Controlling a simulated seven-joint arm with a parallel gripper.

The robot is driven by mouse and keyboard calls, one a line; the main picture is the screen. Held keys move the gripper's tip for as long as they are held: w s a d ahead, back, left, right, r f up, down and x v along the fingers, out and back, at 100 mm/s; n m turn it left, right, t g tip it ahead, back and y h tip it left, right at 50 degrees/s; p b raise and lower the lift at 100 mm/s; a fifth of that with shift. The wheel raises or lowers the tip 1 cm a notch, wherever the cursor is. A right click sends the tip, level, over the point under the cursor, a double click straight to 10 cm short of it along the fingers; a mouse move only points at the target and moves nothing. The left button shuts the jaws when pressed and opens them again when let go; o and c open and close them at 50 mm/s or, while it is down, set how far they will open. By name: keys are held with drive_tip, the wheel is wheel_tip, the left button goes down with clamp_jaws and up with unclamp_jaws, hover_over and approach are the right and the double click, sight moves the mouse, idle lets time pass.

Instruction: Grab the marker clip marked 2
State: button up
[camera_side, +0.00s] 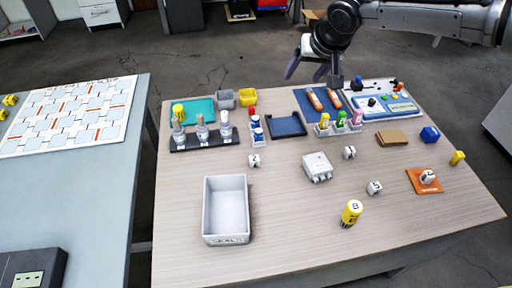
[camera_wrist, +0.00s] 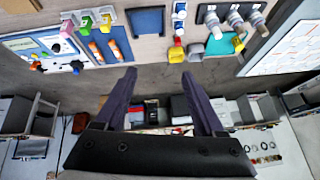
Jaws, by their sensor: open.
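Three coloured clips stand in a row of white holders at the back right of the wooden table: a yellow clip (camera_side: 324,121), a green clip (camera_side: 340,119) and a pink clip (camera_side: 357,118). In the wrist view the yellow clip (camera_wrist: 106,14), green clip (camera_wrist: 85,22) and pink clip (camera_wrist: 67,29) show at the upper left. Their numbers are too small to read, so I cannot tell which is marked 2. My gripper (camera_side: 307,72) is open and empty, high above the table's back edge. In the wrist view my gripper (camera_wrist: 158,76) has its fingers wide apart, away from the clips.
Orange-handled tools on a blue mat (camera_side: 305,97) and a control panel (camera_side: 388,108) lie near the clips. A rack of bottles (camera_side: 202,142), a grey bin (camera_side: 225,209), a white box (camera_side: 317,166) and small white marked blocks (camera_side: 254,160) stand elsewhere. The table's front centre is mostly clear.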

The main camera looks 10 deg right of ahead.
drive_tip(key=s+a+f+n+g, duration=0.1)
drive_tip(key=a+f, duration=0.6)
drive_tip(key=f, duration=0.2)
drive_tip(key=n+g, duration=0.1)
drive_tip(key=n, duration=0.1)
approach(254, 158)
drive_tip(key=shift+m, duration=0.3)
drive_tip(key=x, duration=0.9)
drive_tip(key=shift+w+f, duration=0.1)
drive_tip(key=shift+f, duration=0.3)
clamp_jaws()
